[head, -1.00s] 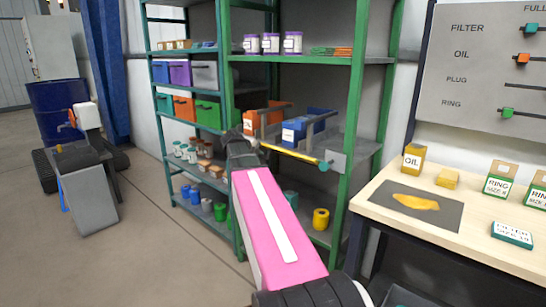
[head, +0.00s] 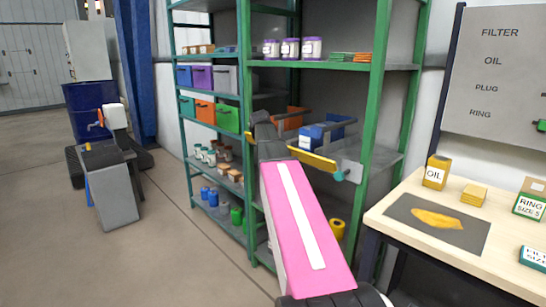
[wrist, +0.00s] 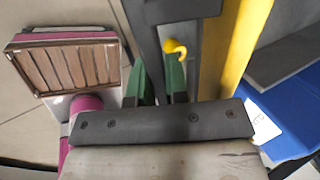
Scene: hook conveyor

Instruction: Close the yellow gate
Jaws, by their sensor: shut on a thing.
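The yellow gate (head: 312,160) is a bar across the front of a shelf bay in the head view, with a teal knob at its right end. In the wrist view its yellow bar (wrist: 236,50) runs up the right side, with a small yellow hook (wrist: 176,48) by the fingertips. My gripper (head: 262,131) is at the gate's left end and hides part of it.
Behind the gate are a blue bin (head: 325,133) and an orange bin (head: 290,118). The green shelf post (head: 374,100) stands right of it. A workbench (head: 455,250) is at the right, and a grey machine (head: 108,190) stands at the left. The floor between is clear.

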